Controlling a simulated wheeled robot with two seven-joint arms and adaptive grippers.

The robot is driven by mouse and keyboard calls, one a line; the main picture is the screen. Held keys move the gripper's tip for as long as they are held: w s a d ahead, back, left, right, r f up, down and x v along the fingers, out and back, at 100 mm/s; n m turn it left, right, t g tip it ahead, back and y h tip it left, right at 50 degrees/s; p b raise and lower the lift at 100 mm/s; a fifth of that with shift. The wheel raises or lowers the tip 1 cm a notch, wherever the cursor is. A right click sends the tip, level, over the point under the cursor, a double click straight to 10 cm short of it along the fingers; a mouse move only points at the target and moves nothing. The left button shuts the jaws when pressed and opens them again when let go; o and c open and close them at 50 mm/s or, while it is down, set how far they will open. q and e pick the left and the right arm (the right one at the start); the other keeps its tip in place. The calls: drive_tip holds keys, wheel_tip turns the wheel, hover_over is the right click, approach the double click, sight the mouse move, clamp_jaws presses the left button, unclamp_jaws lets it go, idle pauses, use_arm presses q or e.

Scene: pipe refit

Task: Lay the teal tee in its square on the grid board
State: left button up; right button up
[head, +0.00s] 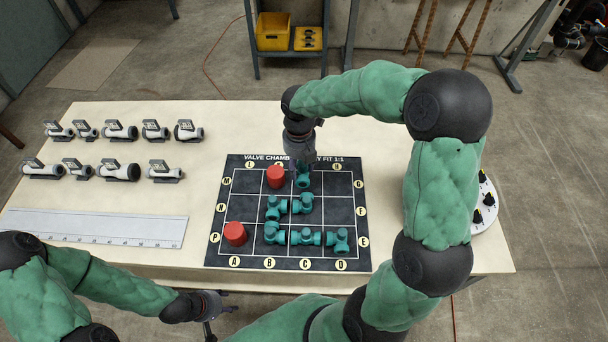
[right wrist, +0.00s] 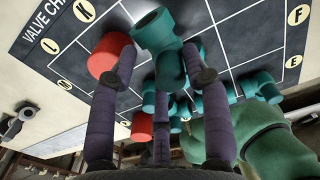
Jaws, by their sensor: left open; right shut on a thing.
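My right gripper (head: 301,164) reaches down over the far row of the grid board (head: 230,195). It is shut on a teal tee (head: 302,179), which also shows between the fingers in the right wrist view (right wrist: 158,35). The tee is in the third column, just right of a red cylinder (head: 276,176). I cannot tell whether it touches the board. Several other teal fittings lie on the board, in the middle row (head: 276,208) and near row (head: 339,240). My left gripper (head: 212,325) is open and empty, off the table's front edge.
A second red cylinder (head: 235,233) stands in the near left square. Several grey valves (head: 120,131) lie at the table's left, behind a white ruler (head: 95,226). A round white panel with black knobs (head: 484,205) sits at the right edge. The far right square is empty.

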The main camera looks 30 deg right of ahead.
sight(304, 172)
drive_tip(key=shift+w+d+f, duration=0.15)
drive_tip(key=shift+d+f, duration=0.45)
drive_tip(key=shift+f, duration=0.15)
drive_tip(key=f, duration=0.1)
drive_tip(key=f+b, duration=0.2)
drive_tip(key=shift+d+f, duration=0.25)
drive_tip(key=shift+f, duration=0.1)
drive_tip(key=shift+r, duration=0.1)
drive_tip(key=o, duration=1.1)
drive_tip(key=shift+o, duration=0.2)
wheel_tip(304, 172, up, 12)
drive_tip(key=p, duration=0.4)
